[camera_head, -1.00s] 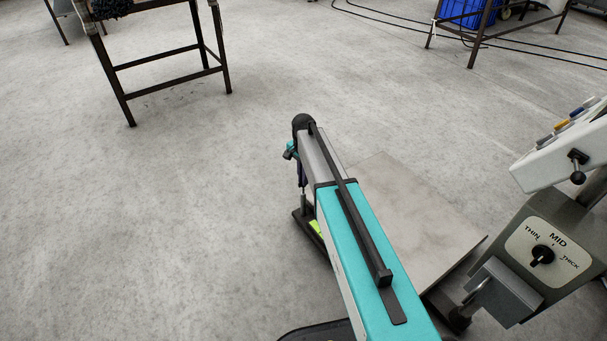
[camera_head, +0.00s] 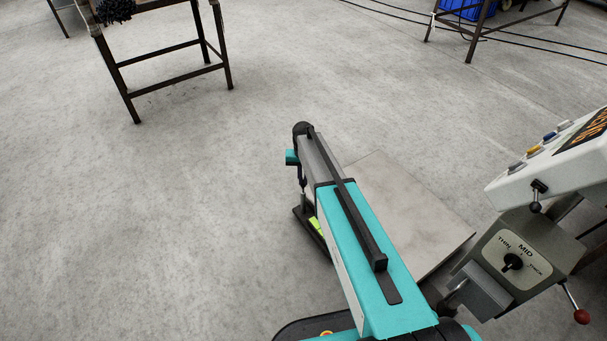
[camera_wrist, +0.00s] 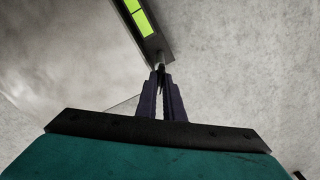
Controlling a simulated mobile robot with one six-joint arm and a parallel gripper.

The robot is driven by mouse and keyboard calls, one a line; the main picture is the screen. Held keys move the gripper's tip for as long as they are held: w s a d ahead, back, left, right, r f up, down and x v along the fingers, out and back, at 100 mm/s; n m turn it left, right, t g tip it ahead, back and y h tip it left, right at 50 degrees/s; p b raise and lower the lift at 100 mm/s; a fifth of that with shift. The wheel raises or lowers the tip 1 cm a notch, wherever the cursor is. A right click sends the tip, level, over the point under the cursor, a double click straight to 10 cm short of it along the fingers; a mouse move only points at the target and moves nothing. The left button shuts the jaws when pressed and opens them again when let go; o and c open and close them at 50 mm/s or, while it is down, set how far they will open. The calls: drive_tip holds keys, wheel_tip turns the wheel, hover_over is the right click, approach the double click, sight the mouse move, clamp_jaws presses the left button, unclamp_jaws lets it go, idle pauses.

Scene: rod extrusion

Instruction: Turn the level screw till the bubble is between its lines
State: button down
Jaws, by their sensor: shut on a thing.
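In the wrist view my gripper (camera_wrist: 161,80) is shut on the level screw (camera_wrist: 160,66), a small upright pin at the end of a dark bar. The level (camera_wrist: 140,18) is a bright yellow-green strip set in that bar, crossed by dark lines and cut off by the top edge. I cannot make out the bubble in it. In the head view the level (camera_head: 316,226) is a small green patch low beside my arm, partly hidden by it. There my gripper points down at the bar, and its fingertips are too small to read.
A grey plate (camera_head: 410,215) lies right of my arm. A machine with a THIN/MID/THICK dial (camera_head: 512,262) and a white button panel (camera_head: 545,160) stands at the right. A dark-framed table (camera_head: 175,75) is at the back left. The floor between is clear.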

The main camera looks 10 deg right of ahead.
sight(303, 181)
drive_tip(key=n+p, duration=0.4)
drive_tip(key=n, duration=0.2)
drive_tip(key=shift+r, duration=0.2)
drive_tip(key=n+p, duration=0.3)
drive_tip(key=n, duration=0.4)
drive_tip(key=shift+w+f, duration=0.1)
drive_tip(key=c, duration=1.9)
unclamp_jaws()
drive_tip(key=shift+o, duration=0.2)
wheel_tip(303, 181, up, 14)
drive_tip(key=p, duration=0.1)
drive_tip(key=shift+f+p, duration=0.15)
drive_tip(key=shift+p, duration=0.15)
